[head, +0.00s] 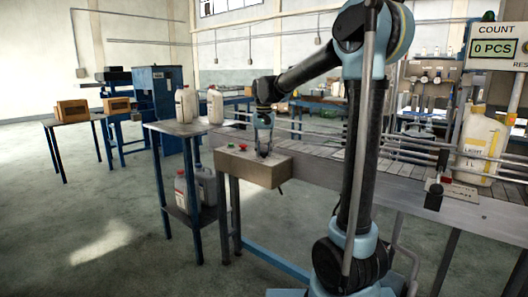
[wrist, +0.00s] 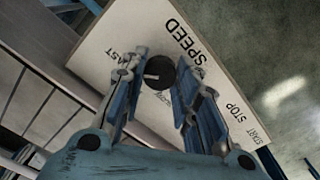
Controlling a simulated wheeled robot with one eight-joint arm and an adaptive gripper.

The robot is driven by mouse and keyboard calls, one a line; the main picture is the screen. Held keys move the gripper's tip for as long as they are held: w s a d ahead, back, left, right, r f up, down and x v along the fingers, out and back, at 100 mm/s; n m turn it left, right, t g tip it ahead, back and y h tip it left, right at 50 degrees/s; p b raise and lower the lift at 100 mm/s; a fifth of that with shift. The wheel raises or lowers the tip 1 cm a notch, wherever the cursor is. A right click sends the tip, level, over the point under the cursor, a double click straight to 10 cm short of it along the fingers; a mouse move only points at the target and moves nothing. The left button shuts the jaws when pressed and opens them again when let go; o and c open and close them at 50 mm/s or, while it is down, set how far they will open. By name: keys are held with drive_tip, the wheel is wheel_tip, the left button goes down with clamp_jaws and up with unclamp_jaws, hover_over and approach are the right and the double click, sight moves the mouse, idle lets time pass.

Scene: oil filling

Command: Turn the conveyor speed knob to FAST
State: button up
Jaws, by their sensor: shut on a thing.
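The speed knob (wrist: 161,72) is a round black dial with a short white mark, on the pale panel face. In the wrist view its mark points left, towards the left finger. The word SPEED (wrist: 182,40) is printed above right of it. The FAST label (wrist: 130,56) is partly hidden by the left finger. Another small label (wrist: 161,98) lies below the knob, too unclear to read. My gripper (wrist: 163,68) has a finger on either side of the knob and is shut on it. In the head view my gripper (head: 264,150) points down onto the control box (head: 245,172), hiding the knob.
A red button (head: 243,147) and a green button (head: 230,145) sit left of my gripper on the box. The conveyor (head: 320,150) runs behind it. White jugs (head: 186,105) stand on a side table at left. A large jug (head: 482,145) stands at right.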

drive_tip(key=o, duration=1.1)
drive_tip(key=shift+w, duration=0.1)
wheel_tip(320, 180, up, 12)
